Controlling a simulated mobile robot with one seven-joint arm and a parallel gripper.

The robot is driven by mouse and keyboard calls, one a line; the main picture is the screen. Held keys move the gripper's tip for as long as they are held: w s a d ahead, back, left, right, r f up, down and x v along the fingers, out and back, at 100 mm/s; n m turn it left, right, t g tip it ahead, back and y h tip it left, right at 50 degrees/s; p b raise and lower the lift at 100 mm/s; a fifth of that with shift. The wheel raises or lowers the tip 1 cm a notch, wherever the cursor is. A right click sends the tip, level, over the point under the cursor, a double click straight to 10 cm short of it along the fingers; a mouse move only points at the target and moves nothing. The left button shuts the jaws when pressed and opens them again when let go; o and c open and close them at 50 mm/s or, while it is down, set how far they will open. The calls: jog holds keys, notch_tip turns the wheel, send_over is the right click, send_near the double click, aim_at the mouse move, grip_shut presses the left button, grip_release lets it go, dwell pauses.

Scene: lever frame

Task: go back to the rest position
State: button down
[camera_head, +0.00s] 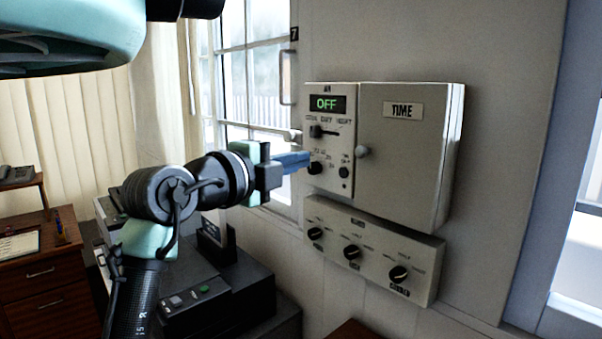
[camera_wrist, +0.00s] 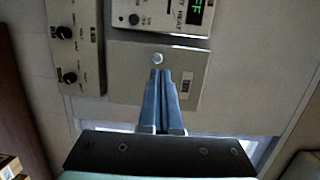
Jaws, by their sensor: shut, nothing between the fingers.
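My gripper (camera_head: 306,159) is shut and empty, its blue fingers pointing right toward the wall units. In the wrist view its fingertips (camera_wrist: 161,73) lie together just below the round white knob (camera_wrist: 157,59) of the TIME box (camera_wrist: 128,72). In the head view the TIME box (camera_head: 405,170) is closed, with its knob (camera_head: 362,152) on the left edge. The control panel (camera_head: 345,185) beside it has a green display (camera_head: 327,104) reading OFF, a slider and dials. The fingertips overlap the panel's left dial in the picture; I cannot tell whether they touch anything.
A lower panel with several black dials (camera_head: 352,252) hangs under the box. A window (camera_head: 255,75) is behind my arm. A dark machine (camera_head: 210,295) with buttons and a wooden desk (camera_head: 35,270) with a telephone stand at the lower left.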

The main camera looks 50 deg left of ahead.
jog(key=w+d+r+n+t+h, duration=0.1)
jog(key=w+d+r+n+t, duration=0.15)
jog(key=d, duration=0.55)
jog(key=w+d+r+n+t+h, duration=0.1)
jog(key=w+d+r, duration=0.15)
jog(key=d, duration=0.65)
jog(key=w+d+r+n+t+h, duration=0.1)
jog(key=w+d+r+n+t, duration=0.15)
jog(key=d, duration=0.55)
jog(key=s+d+r+n+t+h, duration=0.1)
jog(key=s+d+n, duration=0.3)
jog(key=d, duration=0.5)
jog(key=s+d+r+n+t+h, duration=0.1)
jog(key=s+d+r+n+t, duration=0.2)
jog(key=s+d, duration=0.4)
jog(key=d+r+n, duration=0.1)
jog(key=d, duration=0.2)
jog(key=shift+s+d+r+t, duration=0.15)
jog(key=shift+d+r+t, duration=0.05)
jog(key=shift+d+t, duration=0.1)
